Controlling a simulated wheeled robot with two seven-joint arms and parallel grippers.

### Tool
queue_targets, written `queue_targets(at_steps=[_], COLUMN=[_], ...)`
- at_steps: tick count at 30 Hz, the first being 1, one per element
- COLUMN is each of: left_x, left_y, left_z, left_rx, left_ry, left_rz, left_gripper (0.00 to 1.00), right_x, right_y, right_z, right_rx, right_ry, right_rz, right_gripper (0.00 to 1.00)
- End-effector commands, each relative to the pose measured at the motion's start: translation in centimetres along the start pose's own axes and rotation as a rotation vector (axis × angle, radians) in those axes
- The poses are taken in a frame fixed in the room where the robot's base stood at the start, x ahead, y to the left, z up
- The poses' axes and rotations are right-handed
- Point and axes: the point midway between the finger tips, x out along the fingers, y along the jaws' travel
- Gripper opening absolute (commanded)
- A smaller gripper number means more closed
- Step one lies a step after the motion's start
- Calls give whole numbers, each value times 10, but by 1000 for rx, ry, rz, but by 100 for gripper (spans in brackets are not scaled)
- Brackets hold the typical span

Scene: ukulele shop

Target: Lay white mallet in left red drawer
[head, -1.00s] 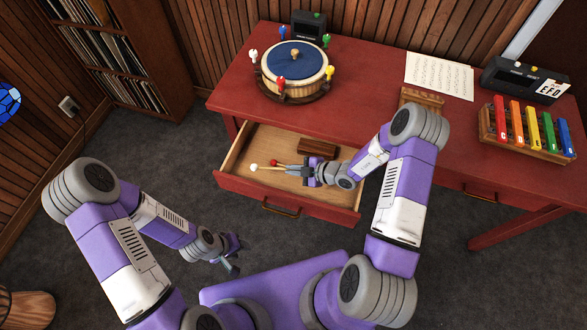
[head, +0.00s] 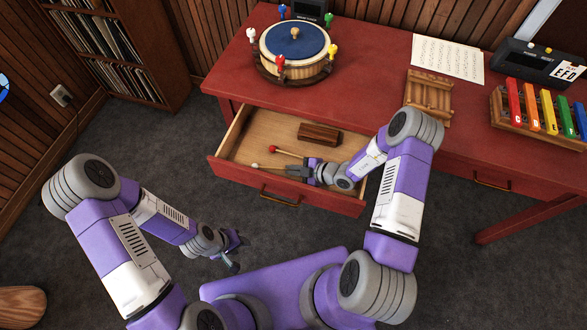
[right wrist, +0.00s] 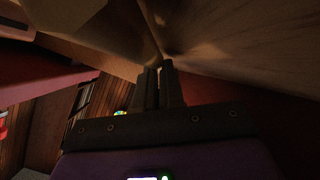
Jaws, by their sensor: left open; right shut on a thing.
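The left red drawer (head: 235,176) of the desk is pulled open, its pale wooden inside showing. My right gripper (head: 290,171) is inside or just over it, near the front wall, shut on the handle of the white mallet (head: 256,166). The mallet's white head points left; I cannot tell if it touches the drawer floor. In the right wrist view, my right gripper's dark fingers (right wrist: 160,80) are close together against dim wooden surfaces; the mallet is not distinguishable there.
A red mallet (head: 273,149) and a brown wooden block (head: 320,134) lie in the drawer behind my right gripper. On the red desk (head: 370,88) stand a blue-topped drum (head: 294,45), a music sheet (head: 447,60), a wooden rack (head: 430,97) and coloured chime bars (head: 546,112).

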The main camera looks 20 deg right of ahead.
Motion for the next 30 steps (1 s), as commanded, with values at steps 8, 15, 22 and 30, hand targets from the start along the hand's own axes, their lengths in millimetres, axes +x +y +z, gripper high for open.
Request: queue_targets(at_steps=[8,15,22,30], left_x=[0,0,0,-9], left_y=[0,0,0,3], left_z=[0,0,0,0], left_rx=[0,0,0,0], left_ry=[0,0,0,0], left_rz=[0,0,0,0], left_gripper=[43,43,43,43], right_x=[-1,-1,-1,-30], right_y=[-3,-6,-6,-4], right_z=[3,5,6,4], right_rx=[4,7,9,9], right_ry=[-9,-13,-14,-14], right_rz=[-8,-12,-12,-5], right_gripper=[33,38,38,38])
